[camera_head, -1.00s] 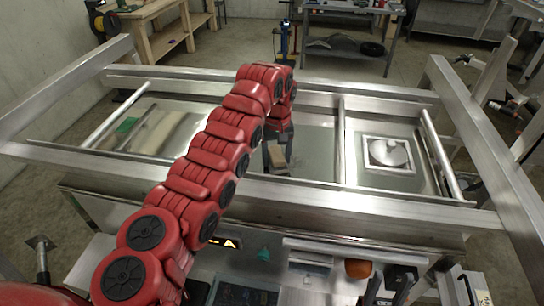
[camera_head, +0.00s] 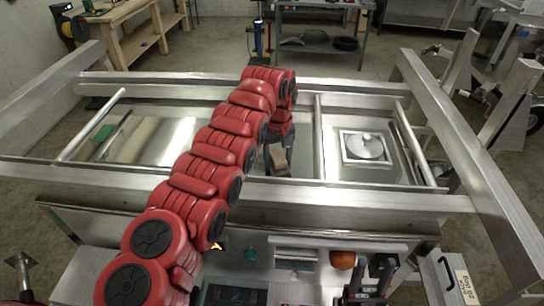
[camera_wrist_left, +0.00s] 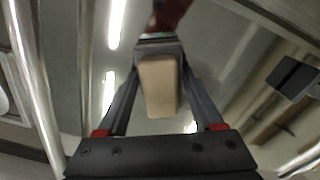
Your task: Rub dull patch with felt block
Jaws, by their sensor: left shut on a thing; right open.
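My left gripper (camera_head: 276,150) is at the end of the red arm, low over the grey metal sheet (camera_head: 298,158) inside the aluminium frame. It is shut on the felt block (camera_head: 279,162), a small tan block. In the left wrist view the pale block (camera_wrist_left: 158,85) sits between the fingers, over the reflective sheet (camera_wrist_left: 205,45); I cannot tell if it touches the sheet. A brownish, duller band (camera_head: 137,138) shows on the left part of the sheet, but I cannot tell whether it is the dull patch or a reflection. My right gripper (camera_head: 372,278) is open at the lower right.
A frame crossbar (camera_head: 319,140) stands right of the left gripper. Beyond it is a square hatch with a round lid (camera_head: 364,147). A green item (camera_head: 103,133) lies at the far left. The near frame rail (camera_head: 330,194) runs beneath my arm. An orange round object (camera_head: 342,260) lies in front.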

